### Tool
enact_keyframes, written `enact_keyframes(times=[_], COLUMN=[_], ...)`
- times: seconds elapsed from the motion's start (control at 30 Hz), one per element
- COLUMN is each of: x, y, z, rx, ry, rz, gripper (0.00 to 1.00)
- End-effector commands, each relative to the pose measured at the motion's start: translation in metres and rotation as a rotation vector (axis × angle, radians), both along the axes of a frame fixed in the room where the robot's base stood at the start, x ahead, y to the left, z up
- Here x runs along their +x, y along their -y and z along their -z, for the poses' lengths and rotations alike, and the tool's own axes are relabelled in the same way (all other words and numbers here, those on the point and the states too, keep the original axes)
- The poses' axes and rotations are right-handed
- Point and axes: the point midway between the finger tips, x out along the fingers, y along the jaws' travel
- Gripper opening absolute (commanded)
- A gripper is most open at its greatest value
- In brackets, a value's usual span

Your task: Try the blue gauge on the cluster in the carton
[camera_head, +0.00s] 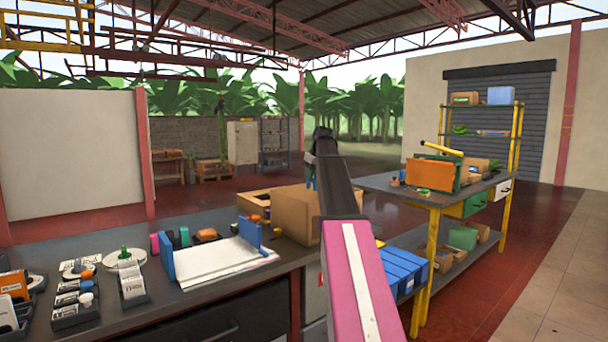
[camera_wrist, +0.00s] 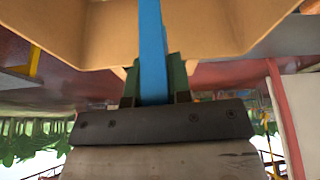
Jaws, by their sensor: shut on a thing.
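My gripper (camera_wrist: 155,85) is shut on a blue gauge (camera_wrist: 151,40), a flat blue bar held between two dark green fingers. In the wrist view the gauge runs up in front of the tan wall of the carton (camera_wrist: 80,35); whether it touches the wall I cannot tell. In the head view the carton (camera_head: 298,217) stands on the dark bench, partly behind my arm, and the blue gauge (camera_head: 311,170) shows just above its top edge. Its inside is hidden there, and I cannot make out a cluster in either view.
Blue bins (camera_head: 400,266) sit low at right, below a side table (camera_head: 385,184). Red floor lies open behind.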

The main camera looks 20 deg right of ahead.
Motion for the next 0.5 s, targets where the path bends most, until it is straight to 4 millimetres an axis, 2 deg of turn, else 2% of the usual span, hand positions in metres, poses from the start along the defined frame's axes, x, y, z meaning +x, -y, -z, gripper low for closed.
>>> enact_keyframes(times=[0.27, 0.5], x=[0.000, -0.001], y=[0.000, 0.000], z=[0.013, 0.033], rx=[0.000, 0.000], ry=[0.000, -0.001], rz=[0.000, 0.000], gripper=[0.00, 0.00])
